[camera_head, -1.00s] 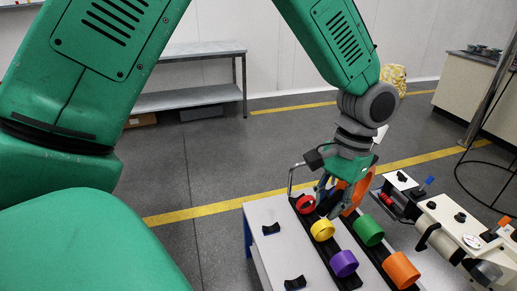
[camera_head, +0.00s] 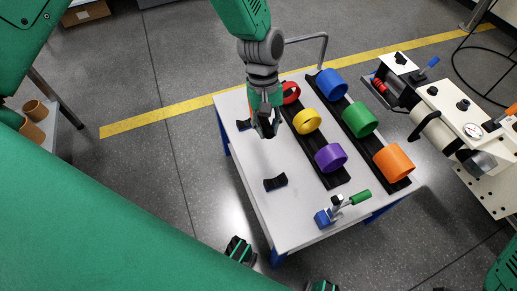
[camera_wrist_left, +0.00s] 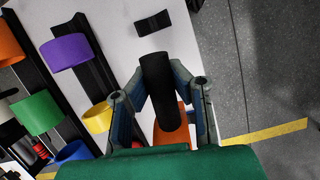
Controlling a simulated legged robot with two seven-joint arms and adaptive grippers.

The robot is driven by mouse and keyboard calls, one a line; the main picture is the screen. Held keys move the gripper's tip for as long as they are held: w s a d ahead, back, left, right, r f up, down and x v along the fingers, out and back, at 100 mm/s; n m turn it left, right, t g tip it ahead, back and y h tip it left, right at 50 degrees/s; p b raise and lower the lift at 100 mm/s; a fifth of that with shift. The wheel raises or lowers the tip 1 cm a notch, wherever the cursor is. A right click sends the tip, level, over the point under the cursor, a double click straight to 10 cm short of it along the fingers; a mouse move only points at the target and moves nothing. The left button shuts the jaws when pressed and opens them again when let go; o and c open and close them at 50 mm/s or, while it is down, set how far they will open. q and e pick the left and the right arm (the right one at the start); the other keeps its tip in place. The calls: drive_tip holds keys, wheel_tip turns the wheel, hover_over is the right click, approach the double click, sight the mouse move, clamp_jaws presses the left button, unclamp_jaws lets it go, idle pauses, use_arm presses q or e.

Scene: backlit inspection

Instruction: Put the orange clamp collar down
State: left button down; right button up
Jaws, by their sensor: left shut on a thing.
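My left gripper (camera_head: 265,128) hangs over the far left part of the white table. In the left wrist view, its two fingers (camera_wrist_left: 164,72) are closed on a dark rounded piece, with an orange part (camera_wrist_left: 172,137) between the fingers. I take this to be the orange clamp collar; its full shape is hidden. Small black cradles stand on the table, one (camera_head: 243,125) just left of the gripper and one (camera_head: 275,182) nearer me.
Black racks hold red (camera_head: 290,92), yellow (camera_head: 306,121), purple (camera_head: 330,157), blue (camera_head: 331,83), green (camera_head: 359,119) and orange (camera_head: 393,162) rings. A toggle clamp (camera_head: 336,211) sits at the front edge. A cream machine (camera_head: 455,115) stands right. The table's left front (camera_head: 265,215) is bare.

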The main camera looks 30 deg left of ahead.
use_arm(q)
drive_tip(key=shift+d+f+n, duration=0.3)
drive_tip(key=shift+f, duration=0.55)
drive_tip(key=shift+s+a+f+m+t+y+b, duration=0.1)
drive_tip(key=shift+s+a+f+m+y+b, duration=0.35)
drive_tip(key=shift+f, duration=1.35)
drive_tip(key=shift+a+f+m+t+h+b, duration=0.15)
drive_tip(key=shift+f+m, duration=0.6)
drive_tip(key=shift+f, duration=1.1)
drive_tip(key=shift+s+a+f+m+t+y+b, duration=0.1)
drive_tip(key=shift+s+a+f+m+y+b, duration=0.35)
drive_tip(key=shift+f, duration=1.35)
drive_tip(key=shift+w+d+f, duration=0.15)
drive_tip(key=shift+w+d, duration=0.05)
drive_tip(key=c, duration=1.5)
unclamp_jaws()
